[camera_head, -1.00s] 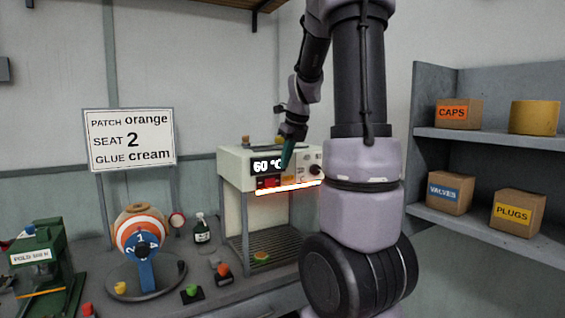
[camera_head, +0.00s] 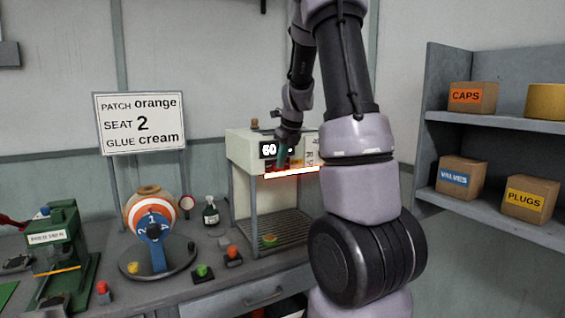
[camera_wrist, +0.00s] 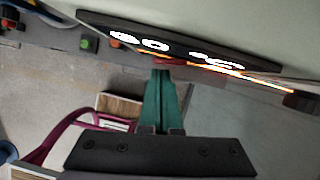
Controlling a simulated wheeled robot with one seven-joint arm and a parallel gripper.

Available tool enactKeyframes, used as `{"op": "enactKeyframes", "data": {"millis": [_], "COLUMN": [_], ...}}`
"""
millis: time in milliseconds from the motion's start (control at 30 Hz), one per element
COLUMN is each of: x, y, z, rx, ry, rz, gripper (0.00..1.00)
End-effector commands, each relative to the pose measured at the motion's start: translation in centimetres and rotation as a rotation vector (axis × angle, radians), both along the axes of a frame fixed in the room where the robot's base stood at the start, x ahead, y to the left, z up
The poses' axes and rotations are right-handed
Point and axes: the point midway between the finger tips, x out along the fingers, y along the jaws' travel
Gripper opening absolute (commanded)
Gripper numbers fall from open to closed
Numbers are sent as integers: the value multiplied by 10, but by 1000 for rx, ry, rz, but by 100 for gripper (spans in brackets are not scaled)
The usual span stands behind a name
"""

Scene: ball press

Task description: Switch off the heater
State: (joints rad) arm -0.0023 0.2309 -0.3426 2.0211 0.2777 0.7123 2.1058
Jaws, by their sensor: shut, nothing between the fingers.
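The heater (camera_head: 240,150) is a cream box on an open frame at the back of the bench. Its front has a dark display (camera_head: 268,150) reading 60, partly covered by my gripper, and a glowing bar (camera_head: 292,172) along its lower edge. My gripper (camera_head: 281,162) is shut and empty, its green fingers at the front panel just below the display. In the wrist view the fingertips (camera_wrist: 163,74) are close to a red part (camera_wrist: 172,62) under the lit display (camera_wrist: 165,44). I cannot tell whether they touch it. The red part is mostly hidden in the head view.
A sign (camera_head: 141,123) stands at the left behind a ball on a stand (camera_head: 152,230). A shelf (camera_head: 520,120) with boxes is at the right.

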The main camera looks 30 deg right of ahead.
Motion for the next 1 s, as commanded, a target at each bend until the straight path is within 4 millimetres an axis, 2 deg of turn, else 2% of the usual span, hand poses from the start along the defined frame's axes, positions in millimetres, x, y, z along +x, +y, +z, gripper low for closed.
{"op": "enactKeyframes", "data": {"millis": [200,467,1000], "x": [9,7,5], "y": [5,3,-12], "z": [-1,0,0], "rx": [0,0,0], "ry": [2,0,0], "rz": [2,0,0], "gripper": [0,0,0]}}
